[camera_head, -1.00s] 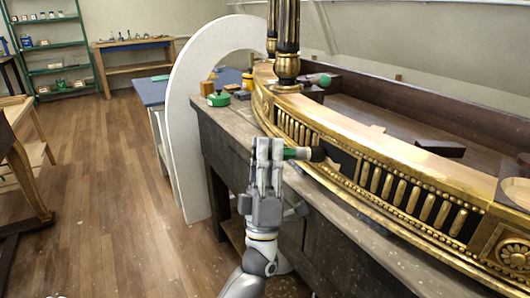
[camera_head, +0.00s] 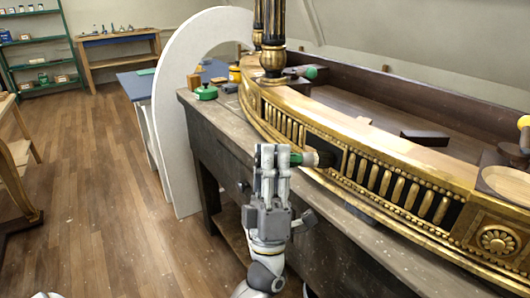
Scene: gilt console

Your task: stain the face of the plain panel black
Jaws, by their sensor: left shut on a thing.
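My left gripper (camera_head: 272,160) is shut on a paintbrush with a green handle (camera_head: 302,158). The brush lies about level, its dark bristles pointing right at the front of the gilt console (camera_head: 385,155). The plain panel (camera_head: 325,145) is the flat stretch of the front between two runs of gilt bars. Its visible part looks black; the brush hides its lower part. The bristles overlap the panel in view, but I cannot tell whether they touch it. My right gripper is not in view.
The console lies on a worn wooden bench (camera_head: 222,130). A green lidded tin (camera_head: 205,92) stands at the bench's far end, beside a pale arched board (camera_head: 165,120). The floor (camera_head: 110,190) at left is largely clear.

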